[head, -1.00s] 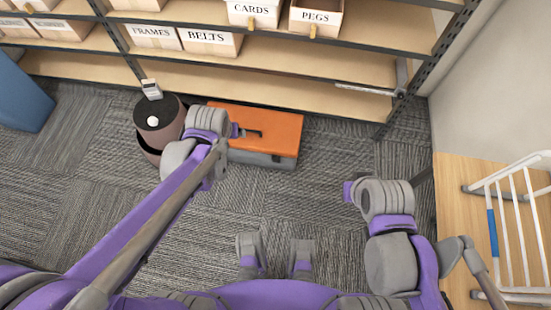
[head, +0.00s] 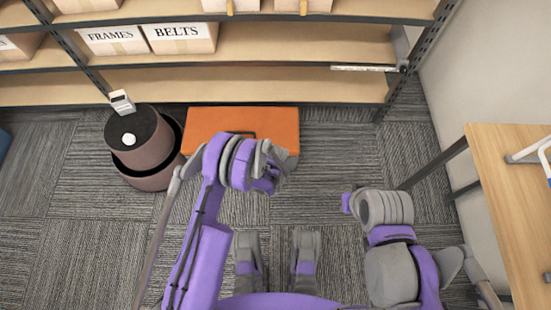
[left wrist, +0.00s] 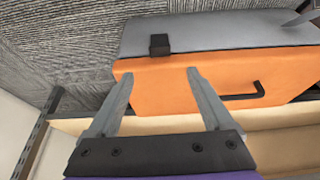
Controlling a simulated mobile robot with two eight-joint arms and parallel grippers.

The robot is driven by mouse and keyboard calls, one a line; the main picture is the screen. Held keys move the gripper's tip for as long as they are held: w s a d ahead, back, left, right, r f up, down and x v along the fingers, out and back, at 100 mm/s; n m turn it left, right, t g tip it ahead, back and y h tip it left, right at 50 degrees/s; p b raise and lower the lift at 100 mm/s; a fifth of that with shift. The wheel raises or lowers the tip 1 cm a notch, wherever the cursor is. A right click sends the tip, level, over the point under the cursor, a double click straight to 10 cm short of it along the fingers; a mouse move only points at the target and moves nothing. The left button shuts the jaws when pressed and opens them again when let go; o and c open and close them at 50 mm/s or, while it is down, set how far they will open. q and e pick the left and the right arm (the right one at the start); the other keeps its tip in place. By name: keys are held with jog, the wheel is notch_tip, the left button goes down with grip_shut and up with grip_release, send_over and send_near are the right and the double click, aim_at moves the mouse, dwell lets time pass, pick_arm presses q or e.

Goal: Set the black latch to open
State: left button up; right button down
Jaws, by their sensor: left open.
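An orange case (head: 230,118) with a grey lower part lies on the carpet below the shelves. The left wrist view shows its orange face (left wrist: 160,88), its grey side (left wrist: 215,33) and a small black latch (left wrist: 159,45) at the seam between them. A black handle (left wrist: 243,93) is on the orange face. My left gripper (left wrist: 158,75) is open and empty, its two fingers apart, with the latch beyond the gap between them. In the head view my left wrist covers the case's front right and hides the latch. My right arm's hand (head: 347,203) is right of the case, its fingers not clear.
A dark round bin (head: 145,150) with a white object on top stands just left of the case. Shelves (head: 290,88) with labelled boxes run behind it. A wooden table (head: 515,190) is at the right.

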pick_arm(q)
jog(key=b+x, duration=0.2)
jog(key=x, duration=0.9)
grip_shut()
dwell(0.3)
